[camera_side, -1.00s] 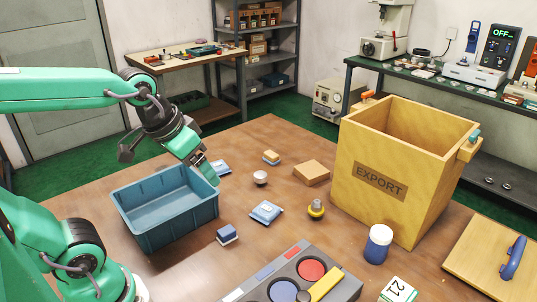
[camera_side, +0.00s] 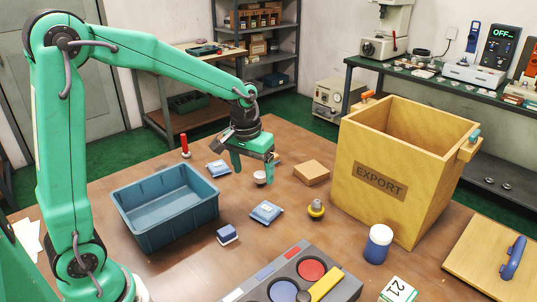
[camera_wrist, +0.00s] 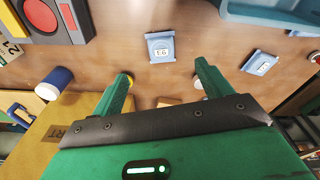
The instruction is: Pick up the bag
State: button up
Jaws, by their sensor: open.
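Two blue bags with white labels lie flat on the brown table. One bag (camera_side: 267,212) lies near the middle, in front of my gripper; it also shows in the wrist view (camera_wrist: 160,47), beyond the fingertips and between their lines. The other bag (camera_side: 218,169) lies beside the blue bin, left of my gripper; it shows to the right in the wrist view (camera_wrist: 260,64). My gripper (camera_side: 254,174) points down above the table, fingers apart and nothing held between them. A white round knob (camera_side: 260,178) shows just below it, partly hidden.
The blue bin (camera_side: 165,238) stands at left. A tan box (camera_side: 311,172), a yellow ring piece (camera_side: 316,209), a small blue box (camera_side: 227,234) and a blue jar (camera_side: 378,244) stand around. The tall EXPORT crate (camera_side: 400,180) is at right. A control panel (camera_side: 335,288) lies in front.

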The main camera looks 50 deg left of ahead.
jog(key=n+g, duration=0.1)
send_over(266, 209)
notch_tip(266, 209, down, 8)
jog(key=shift+a+f, duration=0.1)
jog(key=shift+a, duration=0.05)
jog(key=shift+f, duration=1.2)
jog(key=shift+d+f, duration=0.2)
jog(key=shift+f, duration=2.45)
jog(key=c, duration=1.1)
jog(key=shift+c, duration=0.2)
jog(key=shift+r, duration=0.2)
